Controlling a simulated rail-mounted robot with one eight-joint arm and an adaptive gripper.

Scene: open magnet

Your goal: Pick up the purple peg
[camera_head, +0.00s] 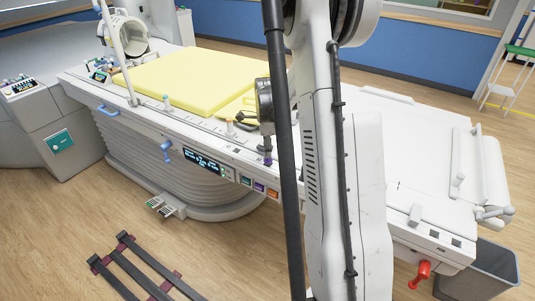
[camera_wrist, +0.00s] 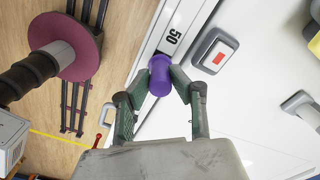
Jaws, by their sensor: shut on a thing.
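The purple peg (camera_wrist: 160,78) sits between the two fingertips of my gripper (camera_wrist: 159,92) in the wrist view, at the edge of the white table near a black "50" mark. The fingers are shut on it from both sides. In the head view the purple peg (camera_head: 267,161) shows as a small purple spot at the table's front edge, just below my gripper, which is mostly hidden by my arm. I cannot tell whether the peg's lower end is clear of the table.
The white table (camera_head: 420,130) carries a yellow mat (camera_head: 185,78). Several coloured buttons line its front side, and a red handle (camera_head: 420,274) hangs at the right end. A grey bin (camera_head: 480,272) stands below on the right. A dark frame (camera_head: 140,270) lies on the wooden floor.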

